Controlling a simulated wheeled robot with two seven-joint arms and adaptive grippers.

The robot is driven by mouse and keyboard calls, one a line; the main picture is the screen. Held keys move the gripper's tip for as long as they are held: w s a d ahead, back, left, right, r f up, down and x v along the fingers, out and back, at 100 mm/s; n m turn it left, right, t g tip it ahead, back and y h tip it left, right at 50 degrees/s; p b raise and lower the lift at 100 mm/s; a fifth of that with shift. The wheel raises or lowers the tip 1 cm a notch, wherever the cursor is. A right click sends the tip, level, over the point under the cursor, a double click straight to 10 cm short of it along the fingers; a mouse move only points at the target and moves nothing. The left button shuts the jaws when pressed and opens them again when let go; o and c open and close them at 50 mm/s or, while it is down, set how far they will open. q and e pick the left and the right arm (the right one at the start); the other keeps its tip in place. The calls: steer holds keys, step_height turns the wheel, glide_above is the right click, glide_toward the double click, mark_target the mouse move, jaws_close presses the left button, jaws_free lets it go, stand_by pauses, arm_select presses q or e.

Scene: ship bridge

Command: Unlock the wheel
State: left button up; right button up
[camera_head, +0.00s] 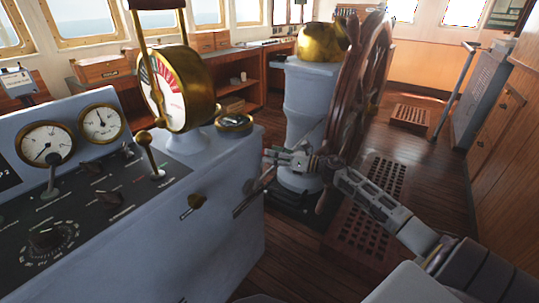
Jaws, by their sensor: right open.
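The ship's wheel (352,88) is brown wood and stands upright, seen nearly edge-on, at the near side of a pale blue-grey pedestal (305,95) with a brass top (322,43). My right gripper (270,164) is open, in front of the pedestal's lower part and left of the wheel's lower rim. Its fingers point left towards the console's side. A dark lever (243,207) on that side lies just below the fingers; I cannot tell whether they touch. I cannot make out a wheel lock for certain. My left gripper is out of view.
The blue-grey console (225,235) fills the left, with gauges, levers and a brass engine telegraph (165,90). A wooden floor grating (372,205) lies by the wheel. Open floor (435,180) lies to the right.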

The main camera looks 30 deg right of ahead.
steer(key=shift+x, duration=0.9)
jaws_close()
